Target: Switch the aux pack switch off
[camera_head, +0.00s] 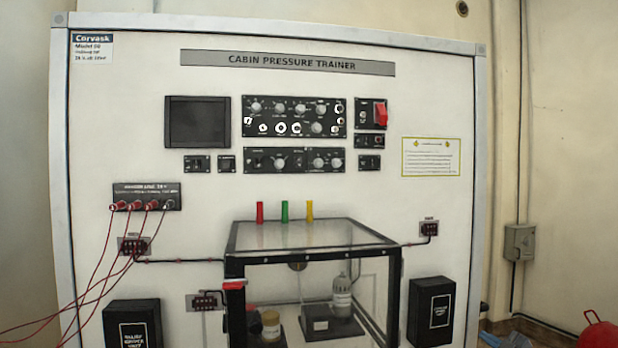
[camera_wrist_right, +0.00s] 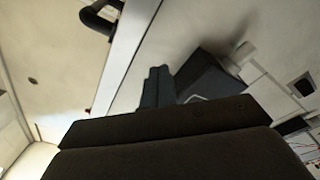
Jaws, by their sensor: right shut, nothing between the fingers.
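The trainer panel (camera_head: 270,200) fills the head view, titled CABIN PRESSURE TRAINER. I cannot read which switch is the aux pack switch. Small black switch plates sit below the dark screen (camera_head: 197,121): a left plate (camera_head: 197,164) and a narrower plate (camera_head: 227,163). On the right are a red-guarded switch (camera_head: 380,114), a plate under it (camera_head: 371,141) and a lower plate (camera_head: 369,162). Switch positions are too small to tell. My right gripper (camera_wrist_right: 158,70) shows only in the right wrist view, its dark fingers together and empty. My left gripper is not in view.
A clear-topped chamber (camera_head: 310,236) with coloured pegs juts out at the lower middle. Red cables hang from a terminal strip (camera_head: 147,197) at left. Black boxes (camera_head: 132,325) (camera_head: 431,311) flank the chamber. The panel's middle face is unobstructed.

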